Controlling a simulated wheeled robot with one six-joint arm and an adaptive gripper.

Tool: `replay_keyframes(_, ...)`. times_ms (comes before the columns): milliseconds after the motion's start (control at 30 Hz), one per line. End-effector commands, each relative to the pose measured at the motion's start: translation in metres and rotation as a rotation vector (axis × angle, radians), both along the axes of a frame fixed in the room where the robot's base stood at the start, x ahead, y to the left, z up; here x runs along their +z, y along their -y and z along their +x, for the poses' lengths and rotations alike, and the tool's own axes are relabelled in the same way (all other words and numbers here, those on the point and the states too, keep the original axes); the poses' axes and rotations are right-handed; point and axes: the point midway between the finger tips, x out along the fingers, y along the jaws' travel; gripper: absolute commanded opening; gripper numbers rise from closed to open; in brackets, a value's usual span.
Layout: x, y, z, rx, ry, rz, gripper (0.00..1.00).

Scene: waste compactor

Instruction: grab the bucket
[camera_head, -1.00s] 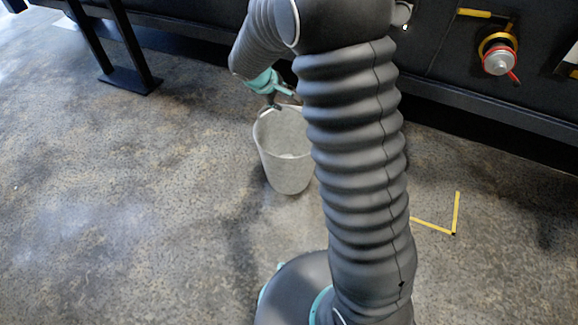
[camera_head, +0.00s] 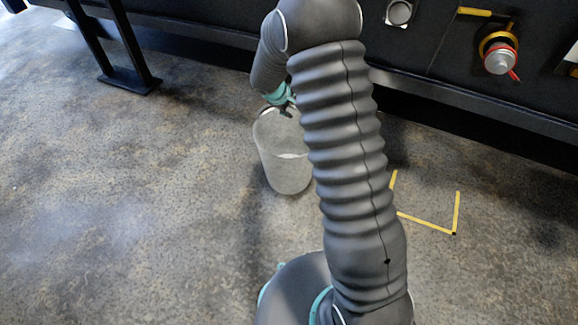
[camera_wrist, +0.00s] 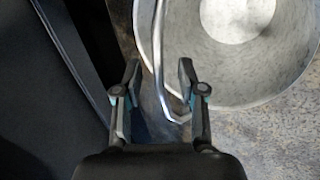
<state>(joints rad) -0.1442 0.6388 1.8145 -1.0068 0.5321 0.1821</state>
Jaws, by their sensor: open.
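The bucket (camera_head: 284,170) is a grey metal pail standing upright on the concrete floor, left of my arm in the head view. In the wrist view its open mouth and inside wall (camera_wrist: 262,62) fill the upper right, and it looks empty. Its wire handle (camera_wrist: 159,60) hangs at the bucket's left side there and runs down between my fingers. My gripper (camera_wrist: 158,72) is open, with one finger on each side of the handle. In the head view my gripper (camera_head: 284,108) is at the bucket's rim and partly hidden by my arm.
A black machine (camera_head: 430,60) runs along the back, with a red and yellow knob (camera_head: 498,58) on it. A black stand leg (camera_head: 125,55) rests on the floor at the upper left. Yellow tape (camera_head: 428,222) marks the floor at right. The left floor is clear.

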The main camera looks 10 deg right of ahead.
Motion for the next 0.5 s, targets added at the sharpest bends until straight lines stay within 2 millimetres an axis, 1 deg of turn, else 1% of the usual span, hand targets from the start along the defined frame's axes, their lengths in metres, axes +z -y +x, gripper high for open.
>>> replay_keyframes(200,-0.0003,0.0003,0.0004,-0.001,0.0,0.0,0.4)
replay_keyframes(233,-0.0003,0.0003,0.0004,-0.001,0.0,0.0,0.35)
replay_keyframes(267,-0.0003,0.0002,0.0004,-0.001,0.0,0.0,0.28)
replay_keyframes(300,-0.0003,0.0002,0.0004,-0.001,0.0,0.0,0.18)
replay_keyframes(367,-0.0003,0.0003,0.0003,-0.001,0.0,0.0,0.03)
replay_keyframes(400,-0.0002,0.0003,0.0003,-0.001,0.0,0.0,0.0)
replay_keyframes(500,-0.0002,0.0003,0.0003,-0.001,0.0,0.0,0.0)
